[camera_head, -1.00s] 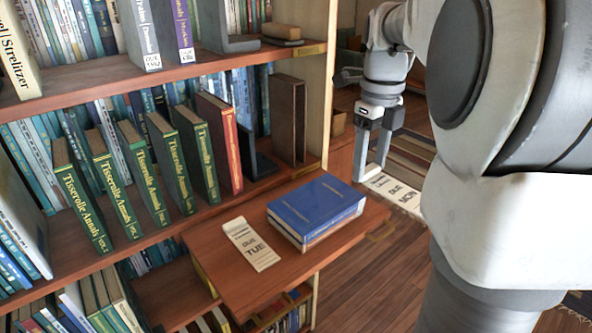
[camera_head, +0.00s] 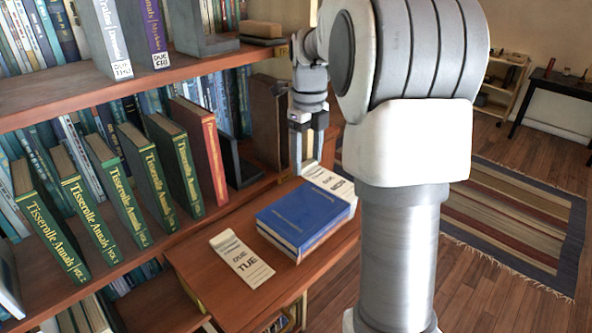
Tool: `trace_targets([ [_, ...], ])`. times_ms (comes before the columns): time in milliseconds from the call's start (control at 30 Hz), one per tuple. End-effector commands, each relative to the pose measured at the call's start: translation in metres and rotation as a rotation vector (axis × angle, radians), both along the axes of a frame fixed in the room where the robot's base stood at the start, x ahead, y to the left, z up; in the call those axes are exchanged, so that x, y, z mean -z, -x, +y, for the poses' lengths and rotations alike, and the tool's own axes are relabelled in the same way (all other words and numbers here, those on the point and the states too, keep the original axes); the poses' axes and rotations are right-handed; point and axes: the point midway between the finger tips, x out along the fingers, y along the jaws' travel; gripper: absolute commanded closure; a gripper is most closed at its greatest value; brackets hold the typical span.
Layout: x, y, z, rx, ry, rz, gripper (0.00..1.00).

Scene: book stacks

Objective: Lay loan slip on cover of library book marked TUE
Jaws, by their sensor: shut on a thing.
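My gripper (camera_head: 308,168) points down at the far end of the pull-out shelf, its fingers shut on a white slip (camera_head: 330,181) printed DUE MON. The slip slants toward the right and overlaps the far right corner of the blue book (camera_head: 298,217) in the picture; I cannot tell whether it touches the cover. The blue book lies flat on top of another book, on the shelf. A second white slip (camera_head: 242,258), printed DUE TUE, lies flat on the shelf to the left of the book. No TUE mark shows on the blue book.
The wooden pull-out shelf (camera_head: 285,285) juts from the bookcase. Green Tisserolle Annals volumes (camera_head: 120,185) and a red book (camera_head: 200,150) lean on the case shelf at left. A brown upright book (camera_head: 268,120) stands close to my gripper. A striped rug (camera_head: 510,215) lies at right.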

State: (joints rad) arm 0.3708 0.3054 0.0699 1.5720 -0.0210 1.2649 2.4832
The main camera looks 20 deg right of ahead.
Motion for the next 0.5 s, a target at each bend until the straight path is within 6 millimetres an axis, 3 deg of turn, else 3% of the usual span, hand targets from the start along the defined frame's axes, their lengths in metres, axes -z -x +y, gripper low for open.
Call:
trace_targets([
  [200, 0.014, -0.023, 0.004, 0.000, 0.001, 0.000, 0.93],
  [367, 0.024, -0.024, 0.005, 0.001, 0.000, 0.002, 0.93],
  [500, 0.045, -0.024, 0.004, 0.001, 0.000, 0.002, 0.93],
])
